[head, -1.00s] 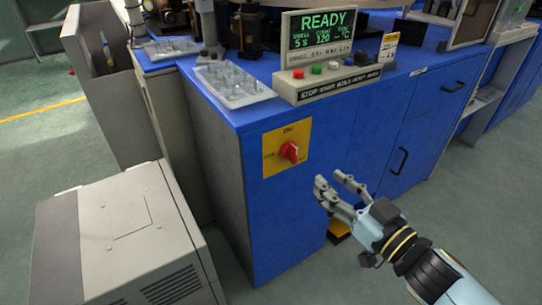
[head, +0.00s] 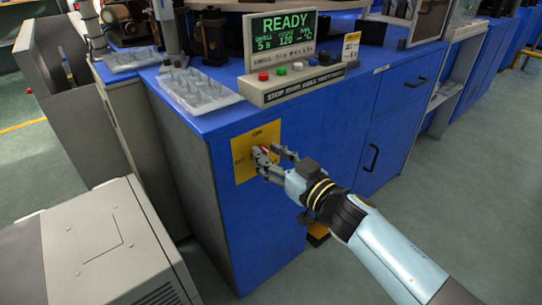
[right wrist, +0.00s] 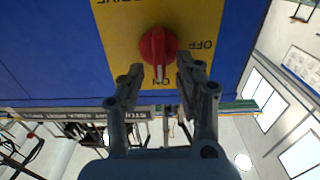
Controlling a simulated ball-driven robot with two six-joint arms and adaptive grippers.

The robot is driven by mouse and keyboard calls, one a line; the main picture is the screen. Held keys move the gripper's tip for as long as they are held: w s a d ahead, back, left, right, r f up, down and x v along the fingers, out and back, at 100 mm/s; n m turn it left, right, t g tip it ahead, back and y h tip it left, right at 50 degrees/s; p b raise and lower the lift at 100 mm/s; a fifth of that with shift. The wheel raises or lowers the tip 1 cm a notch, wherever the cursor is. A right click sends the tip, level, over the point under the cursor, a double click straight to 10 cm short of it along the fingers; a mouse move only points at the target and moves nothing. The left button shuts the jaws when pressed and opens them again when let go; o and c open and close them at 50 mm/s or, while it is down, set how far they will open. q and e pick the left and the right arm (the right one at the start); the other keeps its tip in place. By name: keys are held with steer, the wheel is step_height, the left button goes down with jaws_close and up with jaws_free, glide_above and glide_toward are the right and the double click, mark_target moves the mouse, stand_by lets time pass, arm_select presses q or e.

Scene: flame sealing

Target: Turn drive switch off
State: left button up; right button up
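The drive switch is a red rotary knob (head: 263,153) on a yellow plate (head: 243,169) on the blue cabinet's front. In the right wrist view the knob (right wrist: 157,46) shows whole, with its white mark towards the word ON; OFF is printed to its side. My right gripper (head: 267,163) is at the plate and partly hides the knob in the head view. In the right wrist view my right gripper (right wrist: 160,74) is open, its fingertips apart on either side of the knob's lower end. I cannot tell whether they touch it. My left gripper is not in view.
Above the switch, a control box with a green READY display (head: 283,37) and several buttons stands on the blue cabinet top (head: 222,114). A clear tray (head: 198,90) lies beside it. A grey machine box (head: 95,240) stands at the lower left.

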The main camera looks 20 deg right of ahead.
jaws_close()
steer(key=shift+n, duration=0.4)
steer(key=n, duration=0.5)
steer(key=a+f+n+b, duration=0.1)
steer(key=n, duration=0.5)
steer(key=f+n+b, duration=0.1)
steer(key=n, duration=0.5)
steer(key=shift+s+a, duration=0.35)
steer(key=shift+s, duration=0.05)
stand_by(0.4)
jaws_free()
